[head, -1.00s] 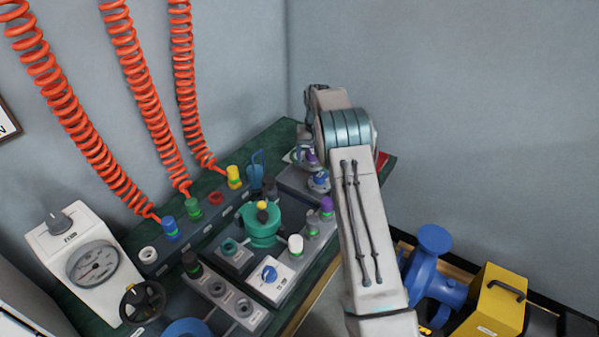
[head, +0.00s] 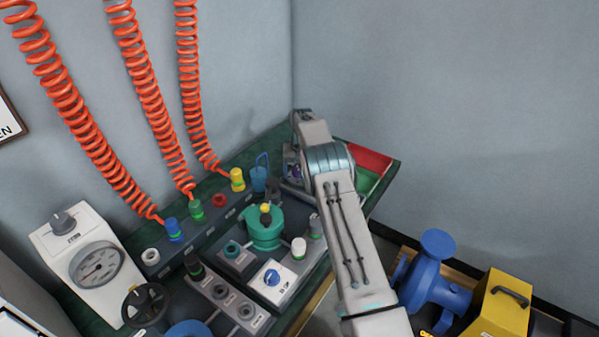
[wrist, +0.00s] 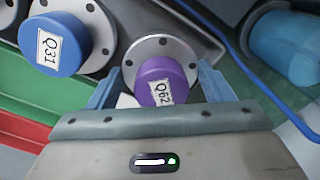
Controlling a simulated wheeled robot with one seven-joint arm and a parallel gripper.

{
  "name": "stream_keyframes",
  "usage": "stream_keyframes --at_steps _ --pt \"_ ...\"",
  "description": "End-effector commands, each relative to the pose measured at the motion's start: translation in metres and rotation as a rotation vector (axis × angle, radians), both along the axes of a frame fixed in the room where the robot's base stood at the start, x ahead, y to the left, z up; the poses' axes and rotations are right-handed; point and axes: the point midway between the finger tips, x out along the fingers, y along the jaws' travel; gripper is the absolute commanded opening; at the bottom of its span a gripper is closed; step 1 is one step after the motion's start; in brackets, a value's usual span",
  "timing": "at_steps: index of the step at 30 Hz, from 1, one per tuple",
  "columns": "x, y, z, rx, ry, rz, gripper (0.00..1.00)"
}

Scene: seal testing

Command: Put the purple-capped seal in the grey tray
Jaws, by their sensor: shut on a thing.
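In the wrist view, the purple cap of a seal (wrist: 162,82), labelled Q62, sits between the two blue fingers of my gripper (wrist: 160,88). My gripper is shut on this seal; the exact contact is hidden. A round bolted metal flange (wrist: 160,52) shows behind the cap. In the head view my arm hides most of the gripper, and a small purple patch (head: 297,170) shows beside it at the back of the bench. I cannot pick out the grey tray clearly.
A blue-capped seal (wrist: 55,43) labelled Q31 stands close to the left in the wrist view. A blue cylinder (wrist: 290,45) and blue cable are at right. Red (head: 366,158) and green (head: 368,180) areas lie at the bench's right end. A teal fixture (head: 265,228) stands mid-bench.

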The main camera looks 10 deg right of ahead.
Motion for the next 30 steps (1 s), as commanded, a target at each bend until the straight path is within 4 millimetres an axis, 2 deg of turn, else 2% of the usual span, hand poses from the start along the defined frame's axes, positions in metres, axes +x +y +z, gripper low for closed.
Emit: stream_keyframes --at_steps 6,7,9,16,20,23,30 --pt "0.0 0.0 -0.003 0.0 -0.001 0.0 0.36" --pt "0.0 0.0 -0.003 0.0 0.0 0.0 0.82" --pt "0.0 0.0 -0.003 0.0 0.001 0.0 0.96" --pt "0.0 0.0 -0.002 0.0 0.001 0.0 0.96" --pt "0.0 0.0 0.004 0.0 -0.001 0.0 0.96" --pt "0.0 -0.001 0.018 0.0 -0.002 0.0 0.96" --pt "0.0 -0.003 0.071 0.001 -0.003 -0.001 0.96"
